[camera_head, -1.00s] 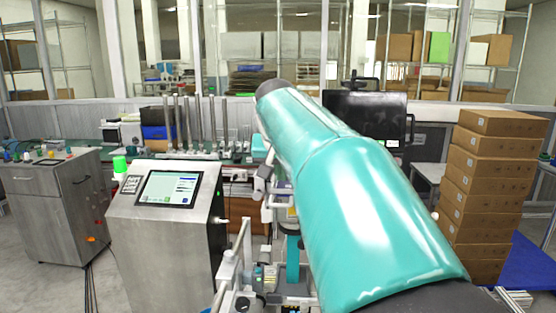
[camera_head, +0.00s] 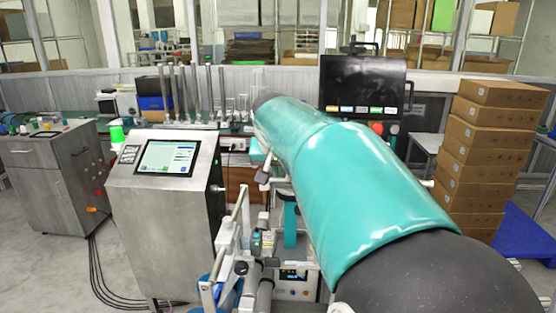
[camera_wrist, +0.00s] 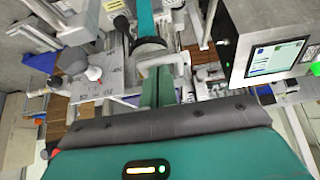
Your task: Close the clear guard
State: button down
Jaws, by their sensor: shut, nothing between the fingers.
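I cannot make out the clear guard with certainty in either view; clear plastic does not stand out among the metal parts. The machine on the bench, with white and metal arms (camera_head: 232,245) and a teal upright (camera_head: 290,222), is partly behind my teal arm in the head view.
A metal console with a screen (camera_head: 167,158) stands left of the machine and shows in the wrist view (camera_wrist: 275,58). A black monitor (camera_head: 362,82) is behind my arm. Stacked cardboard boxes (camera_head: 488,150) stand at right, a grey cabinet (camera_head: 48,185) at left. Cables lie on the floor.

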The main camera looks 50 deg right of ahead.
aim_at(278, 191)
notch_tip(278, 191, down, 11)
dwell(0.3)
jog(key=r, duration=0.4)
jog(key=shift+w+d+r, duration=0.2)
jog(key=shift+w+d, duration=0.1)
jog(key=v, duration=1)
jog(key=shift+r, duration=0.2)
jog(key=s+a+f+n+y, duration=0.1)
jog(key=s+a+f+n, duration=0.2)
jog(key=a, duration=0.7)
jog(key=s+a+f+n+t+y, duration=0.1)
jog(key=s+a+f+n+y, duration=0.1)
jog(key=a+f, duration=0.4)
jog(key=s+a+f+n+y, duration=0.2)
jog(key=a+f+n, duration=0.3)
jog(key=a, duration=0.9)
jog(key=shift+s+f, duration=0.2)
jog(key=shift+s, duration=0.65)
